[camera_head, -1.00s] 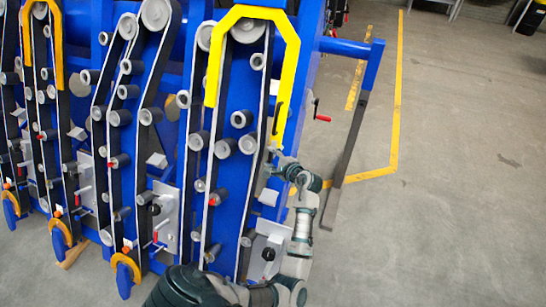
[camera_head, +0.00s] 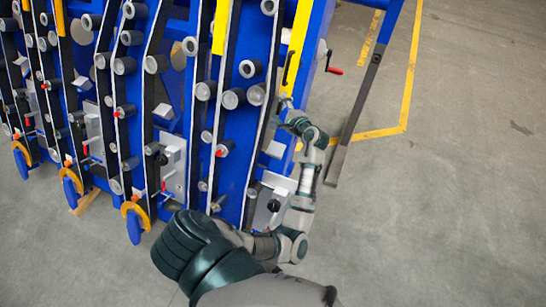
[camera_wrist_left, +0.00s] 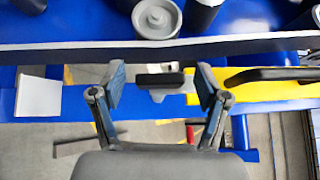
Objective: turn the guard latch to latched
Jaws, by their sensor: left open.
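The yellow guard (camera_head: 299,38) runs down the right side of the blue machine and carries a black curved handle (camera_head: 289,66). In the left wrist view the yellow guard (camera_wrist_left: 285,91) and its black handle (camera_wrist_left: 265,75) are at the right. A short black bar on a grey base (camera_wrist_left: 160,79), which looks like the guard latch, lies crosswise between my fingertips. My left gripper (camera_head: 286,103) is at the machine's right edge, below the black handle. In the wrist view the left gripper (camera_wrist_left: 160,85) is open, with one finger on either side of the bar. I cannot tell whether they touch it.
A red-handled crank (camera_head: 334,70) sticks out to the right of the guard. A dark bar (camera_head: 355,115) hangs from the blue frame beside my arm. Rollers and belts (camera_head: 233,98) cover the machine's face. The floor at right is clear.

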